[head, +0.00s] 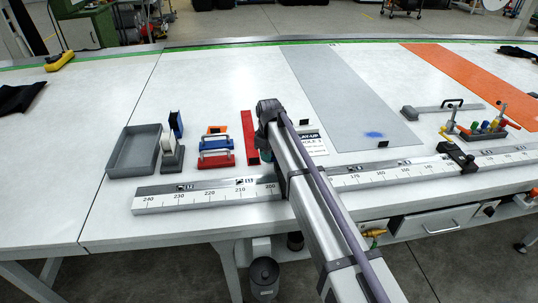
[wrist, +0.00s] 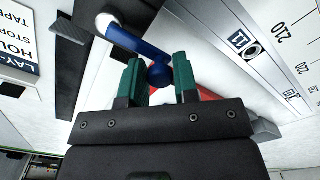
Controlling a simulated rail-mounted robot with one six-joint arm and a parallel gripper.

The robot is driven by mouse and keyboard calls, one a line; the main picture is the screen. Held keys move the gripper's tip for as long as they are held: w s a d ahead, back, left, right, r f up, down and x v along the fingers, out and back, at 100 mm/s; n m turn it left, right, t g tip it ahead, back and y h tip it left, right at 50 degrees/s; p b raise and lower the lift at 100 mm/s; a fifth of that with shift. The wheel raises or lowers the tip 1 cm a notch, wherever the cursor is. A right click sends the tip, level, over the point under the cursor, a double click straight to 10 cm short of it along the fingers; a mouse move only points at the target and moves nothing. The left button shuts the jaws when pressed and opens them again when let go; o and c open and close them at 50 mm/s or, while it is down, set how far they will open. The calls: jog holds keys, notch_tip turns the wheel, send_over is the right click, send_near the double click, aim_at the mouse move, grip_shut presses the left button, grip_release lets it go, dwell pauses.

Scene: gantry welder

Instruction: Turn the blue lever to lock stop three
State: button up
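In the wrist view the blue lever (wrist: 137,45) runs from a pale round cap at upper left down to a rounded blue knob. My gripper (wrist: 159,75) has its two green fingers on either side of this knob. The knob fills the gap between them, and the fingers look shut on it. The measuring rail (head: 207,195) lies in front of the arm's end, with number marks. It also shows at upper right in the wrist view (wrist: 262,55).
A grey tray (head: 132,152), a red bar (head: 250,138) and red blocks with handles (head: 215,158) stand left of my arm. A white label (head: 312,142) lies close on its right. A lever cluster (head: 482,128) stands far right.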

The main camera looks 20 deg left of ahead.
jog(key=c, duration=0.5)
jog(key=shift+o, duration=0.2)
jog(key=shift+w, duration=0.1)
jog(key=m, duration=0.1)
jog(key=w+m, duration=0.1)
jog(key=m, duration=0.1)
jog(key=shift+w+a+m, duration=0.25)
jog(key=shift+a+m, duration=0.05)
jog(key=w+m, duration=0.1)
jog(key=m, duration=0.1)
jog(key=shift+w+m, duration=0.2)
jog(key=shift+m, duration=0.1)
jog(key=m, duration=0.1)
jog(key=w+m, duration=0.1)
jog(key=m, duration=0.1)
jog(key=w+m, duration=0.1)
jog(key=shift+d, duration=0.25)
jog(key=shift+w+d+m, duration=0.3)
jog(key=shift+w+m, duration=0.1)
jog(key=shift+m, duration=0.7)
jog(key=shift+w+d+m, duration=0.25)
jog(key=shift+w+m, duration=0.1)
jog(key=shift+m, duration=0.75)
